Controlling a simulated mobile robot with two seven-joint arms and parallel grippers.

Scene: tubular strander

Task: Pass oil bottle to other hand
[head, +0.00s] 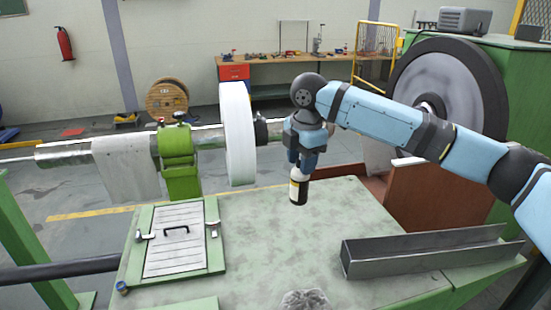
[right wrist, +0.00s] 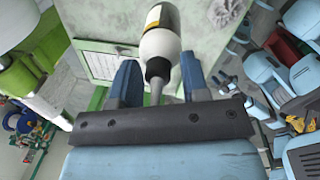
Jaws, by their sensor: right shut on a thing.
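The oil bottle (head: 298,189) is white at the top with a dark lower part and a yellowish band. It hangs roughly upright below my right gripper (head: 304,162), over the green tabletop. I cannot tell whether its base touches the top. In the right wrist view the white bottle (right wrist: 160,45) points away from the camera, with its narrow grey nozzle between the two blue fingers of my right gripper (right wrist: 160,82). My right gripper is shut on it. My left gripper is not in view.
The green table (head: 270,245) carries a hatch with a black handle (head: 177,231) at left, a grey metal channel (head: 425,250) at right and a grey rag (head: 305,299) at the front edge. A white disc (head: 238,135) on a shaft stands behind. The table's middle is clear.

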